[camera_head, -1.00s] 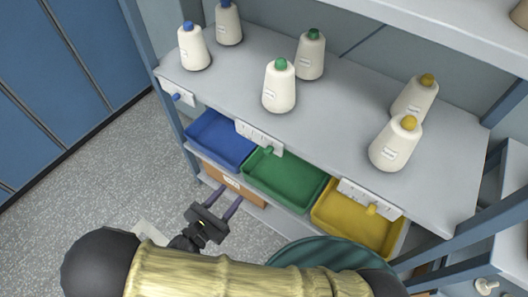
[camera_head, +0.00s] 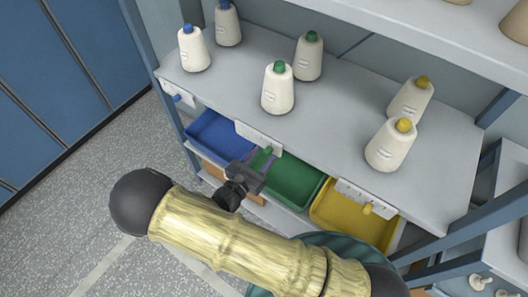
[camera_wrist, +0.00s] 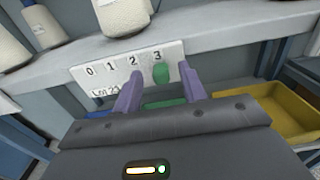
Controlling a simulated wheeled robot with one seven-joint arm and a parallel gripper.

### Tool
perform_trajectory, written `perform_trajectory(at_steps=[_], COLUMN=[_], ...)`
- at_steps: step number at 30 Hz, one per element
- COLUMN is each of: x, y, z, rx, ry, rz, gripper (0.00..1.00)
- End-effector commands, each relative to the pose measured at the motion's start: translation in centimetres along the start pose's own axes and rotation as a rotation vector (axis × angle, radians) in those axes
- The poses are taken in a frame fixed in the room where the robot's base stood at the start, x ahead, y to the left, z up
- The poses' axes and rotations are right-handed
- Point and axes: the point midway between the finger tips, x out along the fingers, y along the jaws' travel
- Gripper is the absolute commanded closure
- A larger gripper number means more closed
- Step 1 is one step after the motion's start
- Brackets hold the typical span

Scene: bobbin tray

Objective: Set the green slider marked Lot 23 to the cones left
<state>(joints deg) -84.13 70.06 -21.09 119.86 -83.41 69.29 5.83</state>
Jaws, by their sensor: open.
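The white scale plate (camera_wrist: 124,70) in the wrist view reads 0, 1, 2, 3 and "Lot 23". Its green slider knob (camera_wrist: 161,73) sits under the 3. My gripper (camera_wrist: 158,84) is open, with one purple finger on each side of the knob; I cannot tell whether either touches it. In the head view my gripper (camera_head: 262,162) is in front of this plate (camera_head: 258,135), above the green tray (camera_head: 296,184). Two green-topped white cones, one in front (camera_head: 277,92) and one behind (camera_head: 308,60), stand on the shelf above.
The blue tray (camera_head: 217,135) is left and the yellow tray (camera_head: 350,217) right, each with its own plate and slider. Blue-topped cones (camera_head: 193,50) and yellow-topped cones (camera_head: 390,147) stand on the shelf (camera_head: 335,112). The shelf edge overhangs the trays.

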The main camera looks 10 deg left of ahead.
Motion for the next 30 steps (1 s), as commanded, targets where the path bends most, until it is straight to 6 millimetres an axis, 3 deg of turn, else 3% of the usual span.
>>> perform_trajectory(at_steps=[4,12,13,19,30], x=[1.2,1.4,1.4,1.3,1.9], y=[0.0,0.0,0.0,0.0,0.3], z=[0.0,0.0,0.0,0.0,-0.1], rx=[-0.001,0.000,0.000,0.000,0.002], ry=[0.001,0.001,0.001,0.001,0.000], rz=[0.000,0.000,0.000,0.001,-0.012], gripper=[0.58,0.58,0.60,0.99,1.00])
